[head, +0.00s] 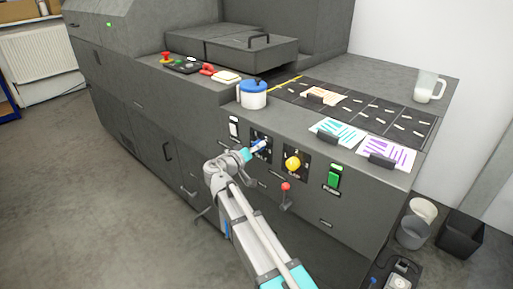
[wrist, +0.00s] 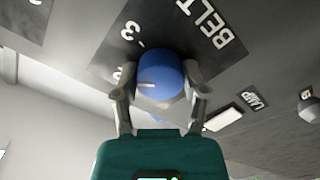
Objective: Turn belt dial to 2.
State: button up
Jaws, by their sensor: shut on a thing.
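The belt dial is a round blue knob (wrist: 160,75) with a pale pointer line, on a black plate (wrist: 120,45) lettered BELT. A 3 shows on the plate at the knob's upper left; other marks are partly hidden, and I cannot tell which number the pointer meets. My gripper (wrist: 158,98) is shut on the knob, one finger on each side. In the head view my gripper (head: 249,154) reaches the blue knob (head: 261,145) on the machine's front panel, and the gripper hides part of its plate.
Right of the dial are a yellow knob (head: 293,163), a red-tipped lever (head: 286,187) and a green switch (head: 335,176). A white switch (head: 234,127) is to the left. A blue-lidded pot (head: 253,94) and printed sheets (head: 338,131) lie on top. Floor at left is clear.

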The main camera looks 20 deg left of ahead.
jog(key=n, duration=0.3)
jog(key=shift+w+n, duration=0.1)
jog(key=shift+n, duration=0.2)
dwell(0.4)
jog(key=o, duration=1.2)
jog(key=shift+c, duration=0.2)
jog(key=v, duration=1.2)
jog(key=shift+a, duration=0.1)
